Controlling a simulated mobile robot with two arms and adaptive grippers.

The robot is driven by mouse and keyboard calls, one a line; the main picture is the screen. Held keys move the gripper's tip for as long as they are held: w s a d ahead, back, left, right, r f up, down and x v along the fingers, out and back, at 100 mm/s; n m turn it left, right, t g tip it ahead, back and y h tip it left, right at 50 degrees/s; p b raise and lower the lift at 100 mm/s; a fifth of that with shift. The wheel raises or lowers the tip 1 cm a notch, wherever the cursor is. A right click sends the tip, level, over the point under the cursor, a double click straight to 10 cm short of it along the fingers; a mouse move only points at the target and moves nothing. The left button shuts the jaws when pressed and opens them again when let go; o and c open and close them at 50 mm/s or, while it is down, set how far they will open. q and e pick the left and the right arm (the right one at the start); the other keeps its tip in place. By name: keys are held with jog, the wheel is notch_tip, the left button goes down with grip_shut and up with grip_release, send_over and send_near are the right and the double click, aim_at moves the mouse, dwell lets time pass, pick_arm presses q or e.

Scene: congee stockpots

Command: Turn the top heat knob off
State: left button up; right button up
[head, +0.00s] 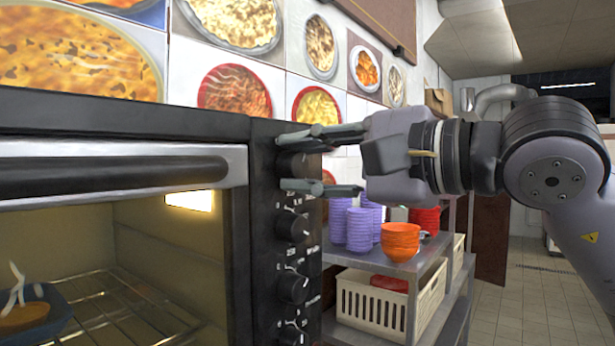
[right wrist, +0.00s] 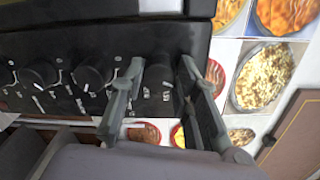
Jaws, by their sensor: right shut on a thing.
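The black toaster oven (head: 262,240) fills the left of the head view, with a column of dark knobs on its right front panel. The top heat knob (head: 296,166) sits between the two fingers of my right gripper (head: 318,163), one finger above it and one below. In the right wrist view the fingers of my right gripper (right wrist: 160,95) straddle the same top knob (right wrist: 157,82), shut on it. The knob's pointer is hidden. Lower knobs (head: 292,225) show white pointer marks. My left gripper is in neither view.
The oven's interior light (head: 190,200) glows, and a blue dish (head: 35,312) with food sits on the rack inside. A metal shelf (head: 385,262) right of the oven holds purple cups (head: 360,230), orange bowls (head: 400,240) and a cream basket (head: 372,303).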

jog(key=n+b, duration=0.1)
jog(key=n, duration=0.3)
jog(key=shift+f+n+t, duration=0.1)
jog(key=shift+n+t, duration=0.2)
jog(key=shift+n, duration=0.4)
jog(key=o, duration=1.2)
jog(key=shift+c, duration=0.2)
jog(key=shift+s, duration=0.1)
jog(key=v, duration=1.2)
